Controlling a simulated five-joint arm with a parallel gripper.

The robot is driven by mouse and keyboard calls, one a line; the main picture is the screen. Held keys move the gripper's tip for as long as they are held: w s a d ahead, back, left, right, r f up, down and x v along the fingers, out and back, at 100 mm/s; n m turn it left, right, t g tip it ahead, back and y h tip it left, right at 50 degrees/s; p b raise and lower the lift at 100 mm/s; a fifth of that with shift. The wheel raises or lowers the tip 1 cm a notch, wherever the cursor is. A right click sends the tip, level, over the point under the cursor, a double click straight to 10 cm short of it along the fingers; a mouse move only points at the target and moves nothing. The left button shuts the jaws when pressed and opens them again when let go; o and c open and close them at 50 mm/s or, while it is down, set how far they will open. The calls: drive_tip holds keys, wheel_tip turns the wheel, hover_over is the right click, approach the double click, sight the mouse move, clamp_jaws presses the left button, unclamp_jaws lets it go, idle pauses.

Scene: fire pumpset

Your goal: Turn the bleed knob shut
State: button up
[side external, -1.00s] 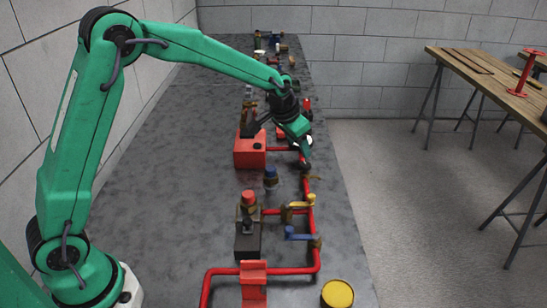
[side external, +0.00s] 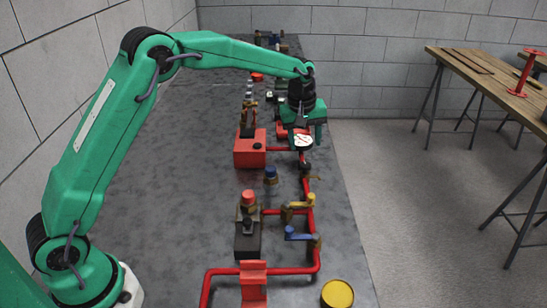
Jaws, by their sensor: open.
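My gripper (side external: 304,134) points down at the far part of the bench, over or just behind a white-faced round gauge (side external: 303,142). Its jaws are open and I see nothing held. I cannot tell for sure which part is the bleed knob. A small blue-topped knob (side external: 271,171) stands nearer than the gripper and to its left. A red-topped knob (side external: 249,197) sits on a dark block (side external: 247,240) nearer still. My gripper is apart from both.
A red pipe (side external: 315,258) runs along the bench's right side. Yellow-handled (side external: 309,199) and blue-handled (side external: 298,235) valves sit on it. A red box (side external: 249,152) stands left of the gripper. A yellow-topped can (side external: 337,294) is at front right. The bench's left side (side external: 175,215) is clear.

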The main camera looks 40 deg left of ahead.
sight(305, 164)
drive_tip(key=n, duration=0.4)
drive_tip(key=n+g, duration=0.1)
drive_tip(key=shift+w+d+n, duration=0.1)
drive_tip(key=shift+w+n, duration=0.3)
drive_tip(key=n+g, duration=0.1)
drive_tip(key=n, duration=0.3)
drive_tip(key=shift+r, duration=0.15)
drive_tip(key=shift+f, duration=3.95)
drive_tip(key=c, duration=1)
